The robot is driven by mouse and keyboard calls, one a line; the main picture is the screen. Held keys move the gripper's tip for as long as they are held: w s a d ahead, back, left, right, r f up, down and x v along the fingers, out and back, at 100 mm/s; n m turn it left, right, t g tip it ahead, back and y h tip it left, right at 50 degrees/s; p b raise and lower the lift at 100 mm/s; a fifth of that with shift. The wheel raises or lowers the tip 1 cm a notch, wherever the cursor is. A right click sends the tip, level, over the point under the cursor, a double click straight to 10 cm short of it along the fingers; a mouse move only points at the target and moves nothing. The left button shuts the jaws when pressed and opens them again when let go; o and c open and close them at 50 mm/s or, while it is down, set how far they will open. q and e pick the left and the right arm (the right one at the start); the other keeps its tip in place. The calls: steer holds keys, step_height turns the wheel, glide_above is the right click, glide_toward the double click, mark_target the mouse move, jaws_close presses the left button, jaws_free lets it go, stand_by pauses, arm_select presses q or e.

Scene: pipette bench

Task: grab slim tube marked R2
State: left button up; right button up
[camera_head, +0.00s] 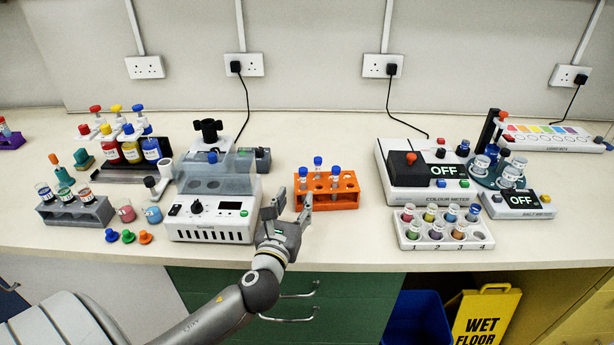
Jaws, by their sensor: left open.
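Three slim tubes with blue caps stand in an orange rack (348,199) at the middle of the bench. One tube (303,184) is at the rack's left end, one (318,171) is at the back, and one (335,180) is right of the middle. Their markings are too small to read, so I cannot tell which is R2. My left gripper (292,206) is open at the rack's left front, close to the left-end tube. No tube shows between its fingers. Whether it touches the rack is unclear. My right gripper is out of view.
A white device with a clear cover (210,223) stands close on the left of my gripper. A colour meter (415,192) and a white rack of several vials (470,243) stand to the right. The bench's front edge is below the gripper. Bare bench lies behind the orange rack.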

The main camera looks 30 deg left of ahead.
mark_target(303, 179)
arm_select(q)
steer(key=w, duration=0.1)
steer(key=w+a+r, duration=0.1)
steer(key=shift+w, duration=0.35)
steer(key=shift+w+f, duration=0.1)
steer(key=shift+w, duration=0.25)
steer(key=shift+w+a+p, duration=0.15)
steer(key=shift+w+p, duration=0.15)
steer(key=p+x, duration=0.1)
steer(key=x, duration=0.3)
steer(key=shift+a, duration=0.15)
steer(key=shift+w+a, duration=0.15)
steer(key=shift+w, duration=0.3)
steer(key=shift+s, duration=0.1)
steer(key=shift+c, duration=1)
steer(key=c, duration=0.6)
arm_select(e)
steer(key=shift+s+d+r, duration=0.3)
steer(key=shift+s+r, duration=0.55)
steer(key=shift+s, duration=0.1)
